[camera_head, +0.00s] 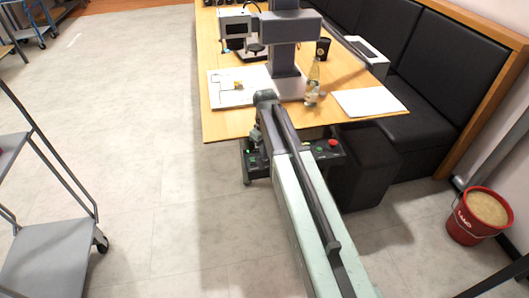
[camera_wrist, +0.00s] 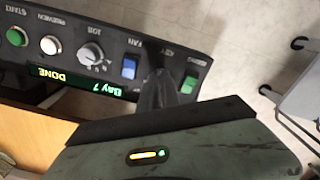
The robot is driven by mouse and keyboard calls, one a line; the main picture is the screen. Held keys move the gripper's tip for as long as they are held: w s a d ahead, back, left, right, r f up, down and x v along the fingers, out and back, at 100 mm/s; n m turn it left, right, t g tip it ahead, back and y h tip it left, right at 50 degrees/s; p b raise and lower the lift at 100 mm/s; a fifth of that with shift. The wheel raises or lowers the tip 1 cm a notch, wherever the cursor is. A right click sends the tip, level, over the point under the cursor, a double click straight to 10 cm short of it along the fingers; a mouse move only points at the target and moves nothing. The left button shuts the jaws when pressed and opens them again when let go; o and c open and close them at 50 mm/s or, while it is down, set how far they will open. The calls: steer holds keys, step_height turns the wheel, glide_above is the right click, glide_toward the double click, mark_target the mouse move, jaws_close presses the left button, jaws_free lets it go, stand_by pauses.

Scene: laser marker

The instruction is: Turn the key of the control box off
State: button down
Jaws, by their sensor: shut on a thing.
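The control box (camera_wrist: 60,15) fills the upper left of the wrist view, its lettering upside down. Its panel has a green START button (camera_wrist: 16,36), a white PREVIEW button (camera_wrist: 50,45), a JOB knob (camera_wrist: 90,54) and a blue FAN switch (camera_wrist: 129,67). A green lit part (camera_wrist: 188,83) is at its right end. My gripper (camera_wrist: 157,80) is shut at the KEY label, between the FAN switch and the green part. Its dark fingers hide the key, so its angle cannot be seen. In the head view the control box (camera_head: 338,155) is below the table's front edge.
The display (camera_wrist: 85,82) reads "Bay 7 DONE". A red button (camera_head: 332,143) is on the box's right end. The table (camera_head: 222,127) bears the marker machine (camera_head: 290,28), a bottle (camera_head: 313,75) and white sheets. A red bucket (camera_head: 465,222) stands at right.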

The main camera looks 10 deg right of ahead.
steer(key=shift+n, duration=1.4)
steer(key=c, duration=1.6)
jaws_free()
steer(key=shift+r, duration=0.1)
step_height(320, 180, up, 8)
steer(key=p, duration=0.8)
steer(key=shift+f, duration=0.25)
